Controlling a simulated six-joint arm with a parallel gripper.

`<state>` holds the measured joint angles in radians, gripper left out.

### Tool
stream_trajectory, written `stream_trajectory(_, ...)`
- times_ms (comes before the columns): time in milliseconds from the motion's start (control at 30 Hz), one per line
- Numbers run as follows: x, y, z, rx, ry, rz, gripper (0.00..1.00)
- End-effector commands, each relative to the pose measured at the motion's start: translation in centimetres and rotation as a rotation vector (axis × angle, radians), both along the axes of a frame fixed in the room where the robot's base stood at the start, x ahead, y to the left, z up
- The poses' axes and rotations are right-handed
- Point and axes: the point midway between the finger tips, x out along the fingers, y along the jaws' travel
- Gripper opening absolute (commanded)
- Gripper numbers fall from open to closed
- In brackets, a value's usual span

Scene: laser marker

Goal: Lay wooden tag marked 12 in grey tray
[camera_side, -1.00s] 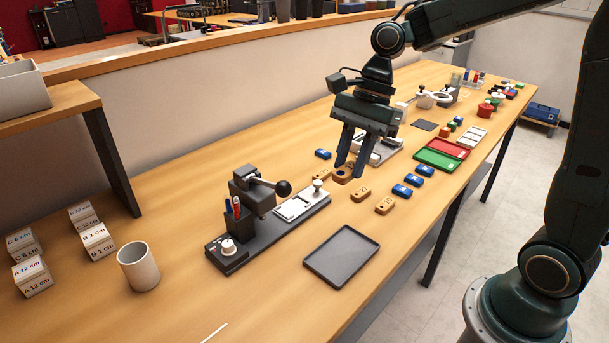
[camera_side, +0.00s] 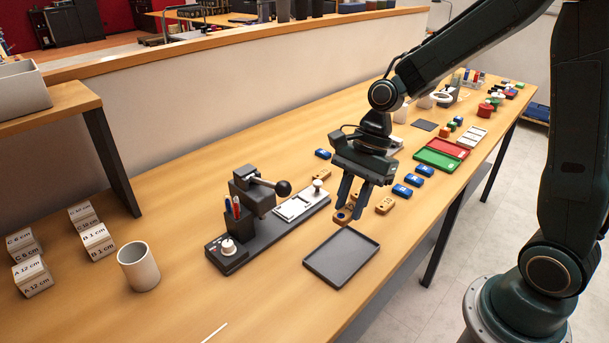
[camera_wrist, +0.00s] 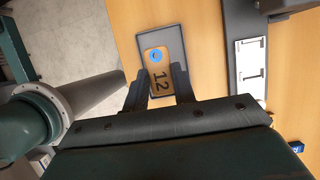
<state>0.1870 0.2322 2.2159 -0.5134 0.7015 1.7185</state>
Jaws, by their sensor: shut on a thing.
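The wooden tag marked 12 (camera_wrist: 161,79) is between the fingers of my gripper (camera_wrist: 160,92), which is shut on it. In the side view the tag (camera_side: 343,217) shows at the fingertips of my gripper (camera_side: 350,211), just beyond the far edge of the grey tray (camera_side: 342,258). In the wrist view the tag overlaps the dark tray (camera_wrist: 146,42), which lies behind it. The tray's visible floor is empty in the side view. The tag's exact height above the table is hard to tell.
Another wooden tag (camera_side: 385,205) lies right of my gripper, near blue tags (camera_side: 402,191). The black marking fixture (camera_side: 270,225) with its lever stands left of the tray. A white cup (camera_side: 138,266) is farther left.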

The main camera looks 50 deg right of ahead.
Motion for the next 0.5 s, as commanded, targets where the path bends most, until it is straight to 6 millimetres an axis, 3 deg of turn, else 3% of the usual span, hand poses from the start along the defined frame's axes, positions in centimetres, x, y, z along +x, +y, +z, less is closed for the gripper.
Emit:
stream_trajectory(300,-0.1,0.0,-5.5,0.0,0.005,0.002,0.01)
stream_trajectory(500,0.0,0.0,-6.9,0.001,0.001,0.0,0.01)
